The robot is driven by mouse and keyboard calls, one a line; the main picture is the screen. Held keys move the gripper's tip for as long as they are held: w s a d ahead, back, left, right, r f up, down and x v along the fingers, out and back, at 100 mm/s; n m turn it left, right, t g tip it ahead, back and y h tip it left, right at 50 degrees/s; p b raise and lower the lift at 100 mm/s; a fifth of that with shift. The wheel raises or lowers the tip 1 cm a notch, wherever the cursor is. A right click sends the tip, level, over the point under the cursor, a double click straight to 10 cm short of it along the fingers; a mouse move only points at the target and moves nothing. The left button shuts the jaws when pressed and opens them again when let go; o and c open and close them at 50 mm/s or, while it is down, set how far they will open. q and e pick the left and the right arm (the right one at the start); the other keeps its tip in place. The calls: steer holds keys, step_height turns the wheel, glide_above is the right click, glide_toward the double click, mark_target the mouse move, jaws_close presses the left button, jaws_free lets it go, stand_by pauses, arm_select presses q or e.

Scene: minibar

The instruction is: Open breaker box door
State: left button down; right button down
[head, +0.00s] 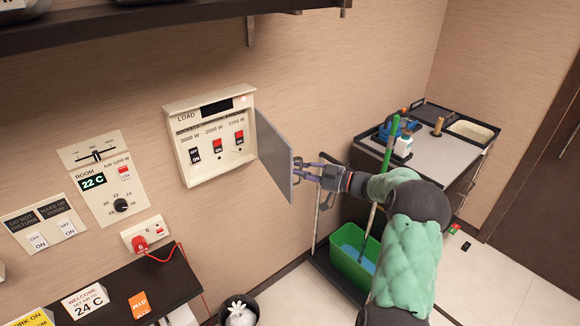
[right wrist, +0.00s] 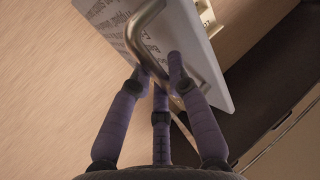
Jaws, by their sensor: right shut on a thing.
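The breaker box (head: 213,135) is a cream panel on the wall with a dark display and several switches, marked LOAD. Its grey door (head: 274,155) is hinged at the right side and stands swung out from the wall, leaving the switches exposed. My right gripper (head: 298,170) is at the door's free edge. In the right wrist view, its purple fingers (right wrist: 160,75) are shut on the curved metal handle (right wrist: 143,32) of the door, whose printed face (right wrist: 185,40) shows behind. My left gripper is not in view.
A room thermostat panel (head: 104,180) and a red plug in a socket (head: 140,243) are left of the box. A dark shelf (head: 170,14) runs above. A green mop bucket (head: 345,268) and a cart (head: 430,165) stand at right, near my arm.

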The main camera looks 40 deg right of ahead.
steer(key=d+n+y+p, duration=0.1)
steer(key=d+p, duration=0.1)
steer(key=d, duration=0.4)
steer(key=shift+r+g+p, duration=0.2)
steer(key=shift+g+p, duration=0.2)
steer(key=shift+d, duration=0.15)
steer(key=c, duration=1.1)
jaws_free()
steer(key=shift+w, duration=0.1)
steer(key=shift+c, duration=0.2)
steer(key=shift+f, duration=0.1)
steer(key=v, duration=1.2)
